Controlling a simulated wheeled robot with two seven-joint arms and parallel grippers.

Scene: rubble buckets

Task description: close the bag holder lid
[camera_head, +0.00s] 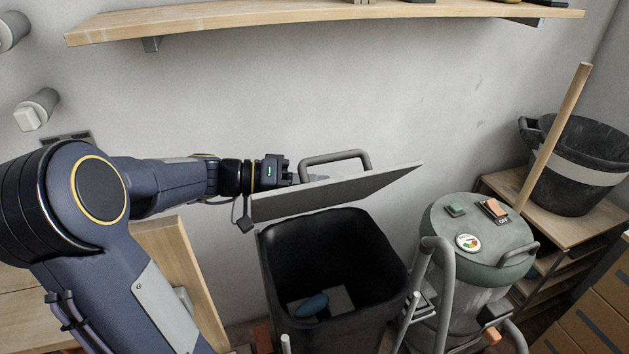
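The bag holder lid (345,190) is a flat grey panel with a curved grey tube handle (335,157) on its upper side. It is raised above the black bag holder bin (328,236) and tilted, so the bin's mouth is open. My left gripper (312,178) reaches in from the left to the lid's left part, beside the handle's left end. Its fingertips are small and partly hidden, so I cannot tell whether they touch or grasp anything. My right gripper is not in view.
A green-topped vacuum drum (475,230) with grey tubes stands right of the bin. A blue object (312,305) lies inside the bin. A black bucket (579,160) stands on a wooden shelf unit at right. A wooden wall shelf (320,17) spans the top.

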